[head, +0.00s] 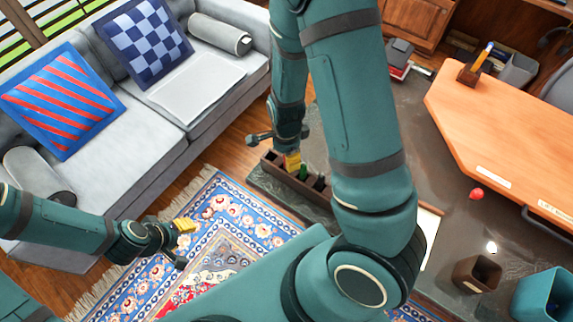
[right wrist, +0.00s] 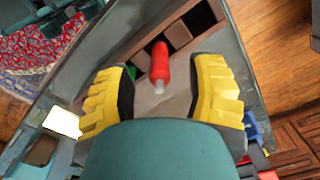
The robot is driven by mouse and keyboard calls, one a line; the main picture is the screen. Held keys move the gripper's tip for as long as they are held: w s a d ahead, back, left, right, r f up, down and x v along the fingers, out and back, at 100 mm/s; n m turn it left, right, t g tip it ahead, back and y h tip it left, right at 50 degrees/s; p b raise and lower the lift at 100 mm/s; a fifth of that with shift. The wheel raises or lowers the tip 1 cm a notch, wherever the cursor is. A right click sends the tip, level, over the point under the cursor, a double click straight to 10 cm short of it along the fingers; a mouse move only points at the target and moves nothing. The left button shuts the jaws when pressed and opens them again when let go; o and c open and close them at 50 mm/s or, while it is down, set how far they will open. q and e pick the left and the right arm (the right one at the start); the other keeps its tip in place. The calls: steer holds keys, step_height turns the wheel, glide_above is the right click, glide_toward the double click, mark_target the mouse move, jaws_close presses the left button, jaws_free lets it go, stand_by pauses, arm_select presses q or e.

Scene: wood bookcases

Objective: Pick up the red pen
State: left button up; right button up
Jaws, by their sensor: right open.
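The red pen (right wrist: 160,66) shows in the right wrist view as a red cylinder with a pale tip, seen nearly end-on. It stands out between the two yellow finger pads of my right gripper (right wrist: 162,95), which is open, with a gap on both sides of the pen. The dark wooden organizer (right wrist: 140,35) with compartments lies beneath it. In the head view my right gripper (head: 291,160) is over the organizer (head: 320,199), and I cannot make out the pen there. My left gripper (head: 182,243) is open and empty above the rug.
A green item (head: 303,172) is in the organizer, on a dark stone-like table (head: 405,130). A wooden desk (head: 510,130) with a pencil holder (head: 472,72) is at right. A red round object (head: 477,194), brown cup (head: 476,274) and teal bin (head: 543,295) are nearby. A grey sofa (head: 120,150) is at left.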

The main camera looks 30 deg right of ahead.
steer(key=shift+f, duration=0.6)
jaws_close()
steer(key=shift+r, duration=0.1)
